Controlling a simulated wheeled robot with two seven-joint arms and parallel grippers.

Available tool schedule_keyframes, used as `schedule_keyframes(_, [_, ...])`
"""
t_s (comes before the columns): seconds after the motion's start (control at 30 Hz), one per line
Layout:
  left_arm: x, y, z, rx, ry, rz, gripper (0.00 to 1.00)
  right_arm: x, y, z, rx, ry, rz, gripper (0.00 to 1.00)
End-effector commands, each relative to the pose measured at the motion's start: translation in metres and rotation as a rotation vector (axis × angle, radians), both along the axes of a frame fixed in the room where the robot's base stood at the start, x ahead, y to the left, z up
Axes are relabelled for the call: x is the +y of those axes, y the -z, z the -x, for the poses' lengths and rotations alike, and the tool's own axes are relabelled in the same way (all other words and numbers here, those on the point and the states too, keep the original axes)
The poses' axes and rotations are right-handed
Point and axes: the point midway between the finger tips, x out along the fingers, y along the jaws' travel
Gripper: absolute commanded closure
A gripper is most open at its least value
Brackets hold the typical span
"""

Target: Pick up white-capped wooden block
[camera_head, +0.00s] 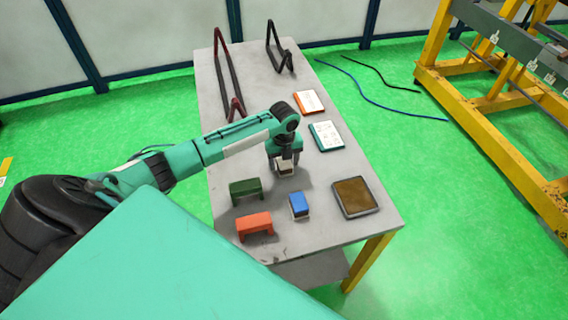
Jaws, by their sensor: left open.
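The white-capped wooden block (285,171) is on the grey table, directly below my left gripper (284,160). The gripper points down over it and hides its upper part. The gripper is open, with its fingers at the block; I cannot tell whether they touch it. My right gripper is not in view.
Near the block are a green bracket (246,190), an orange bracket (254,225), a blue block (299,204) and a brown-filled tray (341,203). Two booklets (308,101) (327,135) lie to the right. Dark frames (229,80) (280,48) stand at the far end.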

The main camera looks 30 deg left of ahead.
Motion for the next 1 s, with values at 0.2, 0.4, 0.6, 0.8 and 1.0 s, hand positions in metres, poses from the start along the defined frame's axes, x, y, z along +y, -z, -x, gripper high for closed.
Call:
schedule_keyframes(0.2, [0.000,0.000,0.000,0.000,0.000,0.000,0.60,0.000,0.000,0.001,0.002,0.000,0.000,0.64])
schedule_keyframes(0.4, [0.000,-0.001,0.000,0.000,0.000,0.000,0.85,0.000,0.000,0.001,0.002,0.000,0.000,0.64])
schedule_keyframes(0.6, [0.000,-0.001,0.000,0.000,0.000,0.000,0.85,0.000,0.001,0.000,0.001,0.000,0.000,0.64])
schedule_keyframes(0.8, [0.001,-0.012,-0.001,-0.003,-0.001,0.000,0.85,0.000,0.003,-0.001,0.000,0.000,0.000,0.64])
schedule_keyframes(1.0, [0.001,-0.046,-0.002,-0.006,0.000,0.000,0.85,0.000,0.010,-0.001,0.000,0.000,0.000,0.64])
